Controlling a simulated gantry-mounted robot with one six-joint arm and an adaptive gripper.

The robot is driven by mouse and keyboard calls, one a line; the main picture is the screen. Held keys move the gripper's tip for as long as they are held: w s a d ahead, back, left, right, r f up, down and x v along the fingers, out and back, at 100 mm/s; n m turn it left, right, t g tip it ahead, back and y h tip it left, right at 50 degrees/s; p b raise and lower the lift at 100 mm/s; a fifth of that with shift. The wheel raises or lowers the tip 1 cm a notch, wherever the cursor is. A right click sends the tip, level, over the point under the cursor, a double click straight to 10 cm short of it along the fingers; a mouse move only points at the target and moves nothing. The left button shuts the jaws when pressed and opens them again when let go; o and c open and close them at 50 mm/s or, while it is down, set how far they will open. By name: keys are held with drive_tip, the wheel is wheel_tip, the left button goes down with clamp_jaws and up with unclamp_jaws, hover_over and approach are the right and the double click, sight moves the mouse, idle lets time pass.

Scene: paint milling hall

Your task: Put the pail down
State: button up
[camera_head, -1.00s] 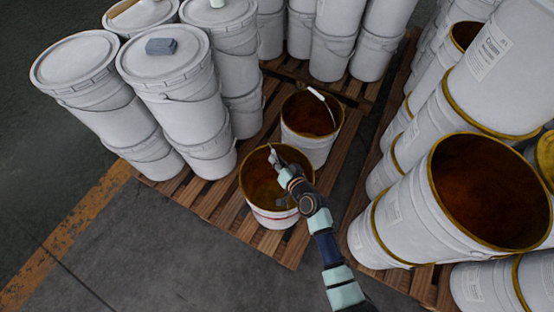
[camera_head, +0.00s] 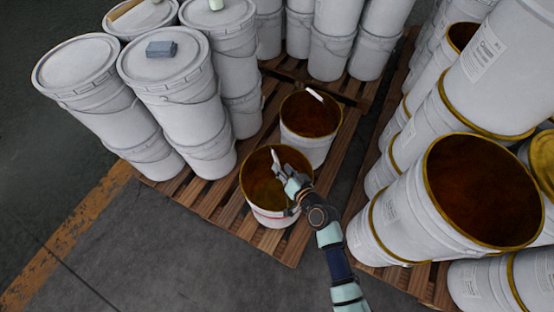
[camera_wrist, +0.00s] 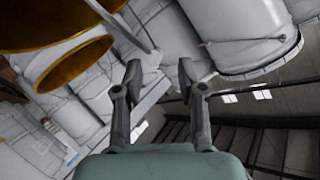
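The white pail (camera_head: 268,214) with a brown-stained inside stands upright on a wooden pallet in the head view. Its pale handle grip (camera_head: 276,160) shows over the opening, beside my gripper (camera_head: 286,173). In the wrist view my gripper (camera_wrist: 160,72) has its two fingers apart with nothing between them. A pale bar (camera_wrist: 122,26), seemingly the pail's handle, runs just beyond the left finger; I cannot tell whether they touch. Gold rims fill the upper left of that view. My arm hides part of the pail's right side.
A second open pail (camera_head: 312,118) stands close behind on the pallet (camera_head: 218,200). Stacked lidded pails (camera_head: 170,90) crowd the left, one with a grey block (camera_head: 161,48) on top. Bare floor (camera_head: 150,250) lies at front left.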

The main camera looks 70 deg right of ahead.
drive_tip(key=v, duration=0.6)
drive_tip(key=shift+s+a+p, duration=0.2)
drive_tip(key=shift+s+p, duration=0.1)
drive_tip(key=shift+p, duration=0.1)
drive_tip(key=shift+r, duration=0.15)
drive_tip(key=w+a+r+n+t+y, duration=0.1)
drive_tip(key=w+a+r+n+y, duration=0.4)
drive_tip(key=w+a+r, duration=0.4)
drive_tip(key=w+a+r+n+t+y, duration=0.1)
drive_tip(key=w+a+r+n+y, duration=0.2)
drive_tip(key=w+a+r+n, duration=0.7)
drive_tip(key=s+a+r, duration=0.1)
drive_tip(key=a+r, duration=0.2)
drive_tip(key=a, duration=0.4)
drive_tip(key=s+a+r+y, duration=0.1)
drive_tip(key=a+r, duration=0.3)
drive_tip(key=a, duration=0.4)
